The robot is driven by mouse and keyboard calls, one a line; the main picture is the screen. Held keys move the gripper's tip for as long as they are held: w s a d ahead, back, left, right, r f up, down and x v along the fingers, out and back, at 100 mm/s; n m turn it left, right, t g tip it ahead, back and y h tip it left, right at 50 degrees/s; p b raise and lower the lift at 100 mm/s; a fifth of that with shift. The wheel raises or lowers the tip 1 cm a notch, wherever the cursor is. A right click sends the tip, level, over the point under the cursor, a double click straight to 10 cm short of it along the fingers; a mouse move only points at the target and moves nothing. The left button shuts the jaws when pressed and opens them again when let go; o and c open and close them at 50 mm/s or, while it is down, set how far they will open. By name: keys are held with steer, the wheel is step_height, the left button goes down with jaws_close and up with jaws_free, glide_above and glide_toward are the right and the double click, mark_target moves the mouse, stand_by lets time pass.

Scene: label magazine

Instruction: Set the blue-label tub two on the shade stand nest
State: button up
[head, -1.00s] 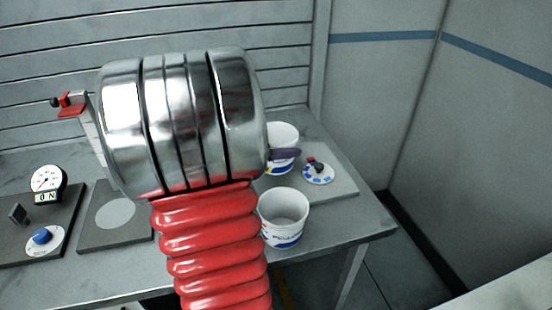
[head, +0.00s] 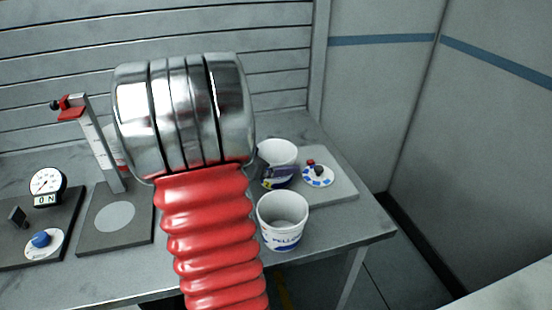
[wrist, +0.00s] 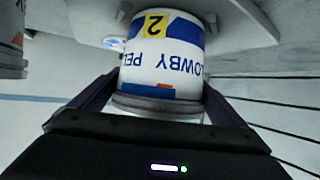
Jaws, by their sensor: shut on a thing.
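My gripper (head: 268,178) is shut on a white tub (head: 279,150) with blue print. In the wrist view the tub (wrist: 165,50) sits between the two dark fingers, with a yellow "2" mark and lettering that appears upside down. I cannot tell whether its base touches the grey plate near it. At left in the head view is a stand with a pale round pad (head: 114,216) on a dark base and an upright post (head: 101,150) with a red top. It may be the shade stand. My arm partly hides the area beside the post.
A second white tub (head: 283,225) stands open and empty in front of the held one. A grey plate (head: 340,188) at right bears a blue-dotted dial (head: 318,175). A gauge (head: 46,182) and blue knob (head: 40,239) are at far left.

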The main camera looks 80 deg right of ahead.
steer(key=shift+f, duration=0.1)
steer(key=o, duration=0.7)
steer(key=v, duration=1.2)
stand_by(0.5)
